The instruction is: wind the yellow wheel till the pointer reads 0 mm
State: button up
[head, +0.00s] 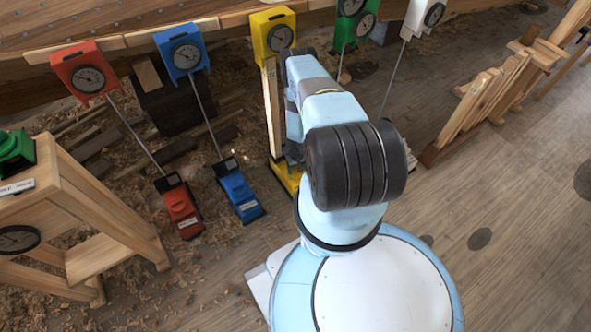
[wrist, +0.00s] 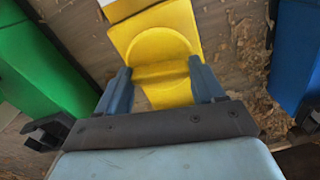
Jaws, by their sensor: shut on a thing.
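The yellow gauge box (head: 272,30) has a round dial facing me, beside my arm at the top; its pointer is too small to read. A wooden post runs down from it to a yellow base (head: 284,178), partly covered by my arm. In the wrist view, the yellow wheel (wrist: 160,48) is a round part on a yellow body. My gripper (wrist: 163,76) has a finger on each side of a raised yellow bar across the wheel and is shut on it. In the head view my arm hides the gripper and wheel.
Red (head: 86,72), blue (head: 182,50), green (head: 356,22) and white (head: 424,14) gauges stand in the same row. A wooden stand (head: 88,205) is at left, wooden trestles (head: 500,85) at right. Wood shavings cover the floor at left; the right floor is mostly clear.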

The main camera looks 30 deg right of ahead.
jog(key=m, duration=0.4)
jog(key=shift+a, duration=0.1)
jog(key=m, duration=0.4)
jog(key=shift+m, duration=0.3)
dwell(0.4)
jog(key=o, duration=1)
jog(key=shift+o, duration=0.2)
jog(key=shift+r, duration=0.25)
notch_tip(320, 180, up, 13)
